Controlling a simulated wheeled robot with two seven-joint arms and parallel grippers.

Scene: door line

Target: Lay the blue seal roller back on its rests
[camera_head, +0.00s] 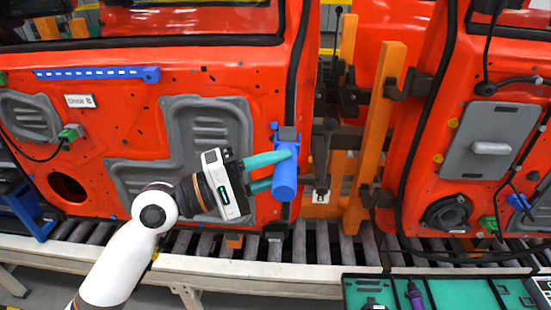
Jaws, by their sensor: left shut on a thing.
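My left gripper (281,168) comes in from the left with teal fingers. It is shut on the blue seal roller (286,182), a blue handle held roughly upright, with its darker head (288,134) at the top. The roller is in front of the black seal at the right edge of the left red door (140,120); I cannot tell whether it touches the seal. No rests for the roller can be made out for sure. My right gripper is not in view.
A green tray (454,292) with a purple-handled tool (414,296) is at the lower right, cut off by the picture's edge. Orange posts (376,140) stand between the left door and a second red door (425,150). A roller conveyor (330,262) runs below.

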